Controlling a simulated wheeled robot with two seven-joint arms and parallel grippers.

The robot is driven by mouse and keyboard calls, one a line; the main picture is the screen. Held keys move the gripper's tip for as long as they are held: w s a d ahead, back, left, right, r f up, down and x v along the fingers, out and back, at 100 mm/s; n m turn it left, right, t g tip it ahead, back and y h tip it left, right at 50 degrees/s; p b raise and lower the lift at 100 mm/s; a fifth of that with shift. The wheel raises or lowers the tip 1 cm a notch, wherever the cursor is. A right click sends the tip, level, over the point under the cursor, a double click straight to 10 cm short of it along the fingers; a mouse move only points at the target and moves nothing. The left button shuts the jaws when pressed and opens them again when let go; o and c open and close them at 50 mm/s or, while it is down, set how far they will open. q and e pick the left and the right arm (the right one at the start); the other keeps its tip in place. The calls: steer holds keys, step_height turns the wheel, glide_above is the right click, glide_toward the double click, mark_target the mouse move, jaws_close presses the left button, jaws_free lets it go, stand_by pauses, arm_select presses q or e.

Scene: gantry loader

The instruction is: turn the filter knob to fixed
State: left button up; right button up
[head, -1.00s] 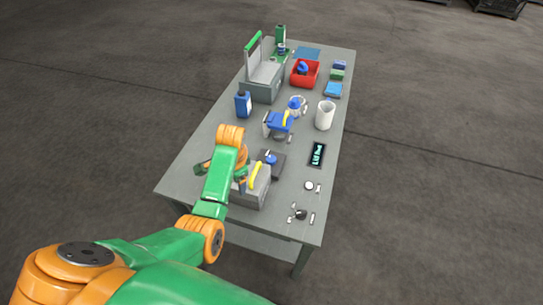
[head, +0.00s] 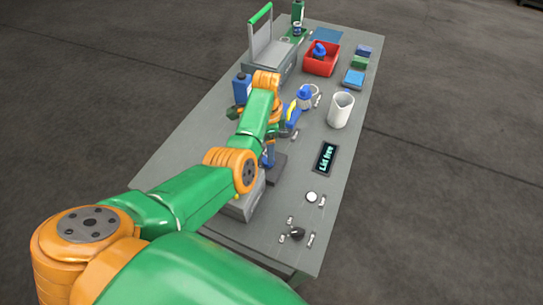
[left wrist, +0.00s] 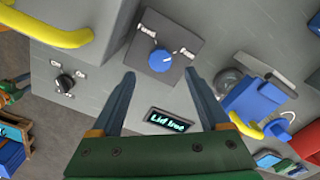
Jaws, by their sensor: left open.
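In the left wrist view, a round blue knob (left wrist: 161,61) with a pale pointer mark sits on a dark square plate (left wrist: 178,78). White labels lie at its upper left and right; their small words are hard to read surely. My left gripper (left wrist: 160,74) is open, its two fingers on either side of the knob in the picture, tips just short of it; no contact shows. In the head view the plate (head: 279,168) is partly hidden by my left arm, which reaches over the table. My right gripper is not in view.
A black knob (left wrist: 64,82) with small labels and a display reading "Lid free" (left wrist: 170,121) are nearby. A yellow handle (left wrist: 45,30) and a blue part with a yellow handle (left wrist: 262,103) flank the plate. A white cup (head: 340,109) and red bin (head: 321,59) stand farther back.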

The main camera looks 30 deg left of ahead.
arm_select(q)
step_height(320, 180, down, 6)
steer(key=shift+f+b, duration=0.1)
steer(key=shift+b, duration=0.6)
steer(key=shift+c, duration=0.2)
jaws_close()
